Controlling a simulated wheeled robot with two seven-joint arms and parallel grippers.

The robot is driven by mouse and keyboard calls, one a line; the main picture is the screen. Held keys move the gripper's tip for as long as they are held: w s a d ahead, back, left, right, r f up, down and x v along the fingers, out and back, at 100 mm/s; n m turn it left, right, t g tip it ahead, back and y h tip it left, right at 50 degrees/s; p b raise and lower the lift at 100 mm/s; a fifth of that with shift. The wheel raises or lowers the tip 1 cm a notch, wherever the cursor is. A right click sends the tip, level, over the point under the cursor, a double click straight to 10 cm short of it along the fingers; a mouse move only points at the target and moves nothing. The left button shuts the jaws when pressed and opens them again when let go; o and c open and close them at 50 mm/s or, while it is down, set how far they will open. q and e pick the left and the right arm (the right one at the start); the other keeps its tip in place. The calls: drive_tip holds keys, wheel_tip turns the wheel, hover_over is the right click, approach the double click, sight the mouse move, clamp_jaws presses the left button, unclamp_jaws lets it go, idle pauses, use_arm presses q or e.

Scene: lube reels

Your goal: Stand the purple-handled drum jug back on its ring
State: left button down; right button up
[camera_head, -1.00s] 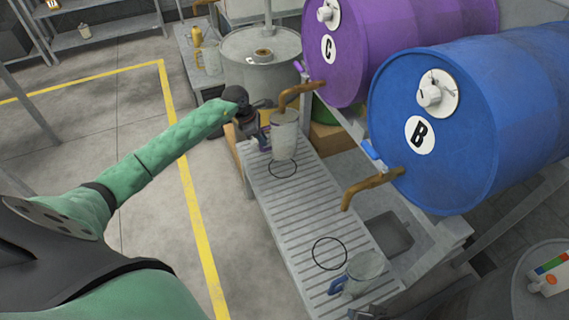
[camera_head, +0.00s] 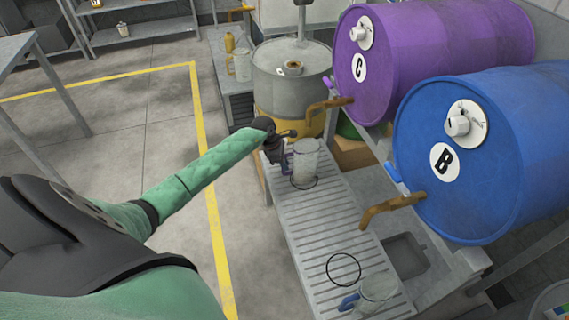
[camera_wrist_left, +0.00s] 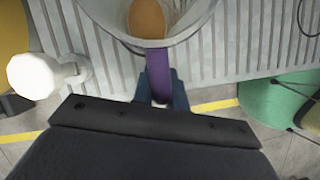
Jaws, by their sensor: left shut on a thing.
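The purple-handled jug (camera_head: 306,160) is a clear, upright vessel at the far part of the slatted drip tray (camera_head: 322,222). Its base overlaps the black ring (camera_head: 303,183) there; I cannot tell whether it touches the slats. My left gripper (camera_head: 286,160) is shut on its handle from the left. In the left wrist view the purple handle (camera_wrist_left: 158,72) lies between my fingers (camera_wrist_left: 161,92), with the jug's rim (camera_wrist_left: 200,22) beyond. An orange-brown patch shows within the mouth; I cannot tell what it is. My right gripper is not in view.
A blue-handled jug (camera_head: 378,291) stands near a second black ring (camera_head: 343,270) at the near end. The purple drum C (camera_head: 430,45) and blue drum B (camera_head: 500,150) lie at the right, with brass spouts (camera_head: 328,104) (camera_head: 390,208) reaching over the tray side. A grey drum (camera_head: 290,75) stands behind.

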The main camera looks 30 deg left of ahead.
use_arm(q)
drive_tip(key=shift+f, duration=0.4)
drive_tip(key=shift+f, duration=0.1)
drive_tip(key=c, duration=1.4)
unclamp_jaws()
